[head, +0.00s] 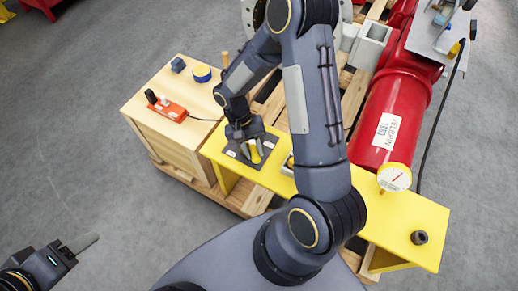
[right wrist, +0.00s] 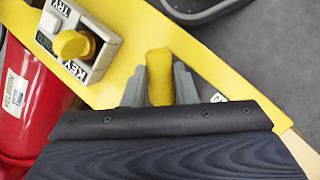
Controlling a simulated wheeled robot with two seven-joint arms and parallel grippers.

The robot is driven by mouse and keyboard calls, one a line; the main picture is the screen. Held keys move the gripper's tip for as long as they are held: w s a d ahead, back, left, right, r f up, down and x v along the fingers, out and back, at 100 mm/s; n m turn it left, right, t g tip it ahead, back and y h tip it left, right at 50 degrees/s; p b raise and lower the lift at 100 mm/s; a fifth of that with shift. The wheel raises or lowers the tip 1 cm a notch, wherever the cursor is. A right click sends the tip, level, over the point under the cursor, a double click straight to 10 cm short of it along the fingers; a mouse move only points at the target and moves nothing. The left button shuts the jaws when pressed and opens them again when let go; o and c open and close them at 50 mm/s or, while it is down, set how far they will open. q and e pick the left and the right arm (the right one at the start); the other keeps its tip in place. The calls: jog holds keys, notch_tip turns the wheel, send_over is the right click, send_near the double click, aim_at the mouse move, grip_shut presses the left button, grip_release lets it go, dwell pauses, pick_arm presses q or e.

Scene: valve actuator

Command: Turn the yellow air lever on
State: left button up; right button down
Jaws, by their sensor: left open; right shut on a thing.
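The yellow air lever (head: 257,151) sits on a dark plate (head: 236,157) on the yellow bench. In the right wrist view the lever (right wrist: 160,75) stands between the two grey fingers of my right gripper (right wrist: 160,88). That gripper (head: 252,145) is shut on the lever, with a finger against each side. The lever's base is hidden by the gripper and wrist. My left gripper (head: 78,247) is open and empty at the lower left, over the floor and far from the lever.
A grey box with a yellow knob (right wrist: 70,43) is beside the lever. A wooden box (head: 160,110) carries an orange device (head: 170,110) and a blue-yellow roll (head: 202,73). A red cylinder (head: 395,100) and a gauge (head: 394,177) are at right. The yellow bench (head: 400,212) is mostly clear there.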

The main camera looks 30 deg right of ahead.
jog(key=m, duration=0.1)
jog(key=w+a+m+y, duration=0.1)
jog(key=m, duration=0.1)
jog(key=a+m+y, duration=0.1)
jog(key=shift+w+a, duration=0.1)
jog(key=shift+w, duration=0.25)
jog(key=shift+w+a+m+t+y, duration=0.2)
jog(key=shift+w+a+m+y, duration=0.15)
jog(key=shift+m, duration=0.5)
jog(key=shift+w+a+m+t+y, duration=0.15)
jog(key=shift+w+m+t+y, duration=0.2)
jog(key=shift+m, duration=0.5)
jog(key=shift+w, duration=0.1)
jog(key=c, duration=1.2)
grip_release()
jog(key=shift+o, duration=0.2)
jog(key=v, duration=0.7)
jog(key=shift+w+r, duration=0.2)
jog(key=shift+r, duration=0.15)
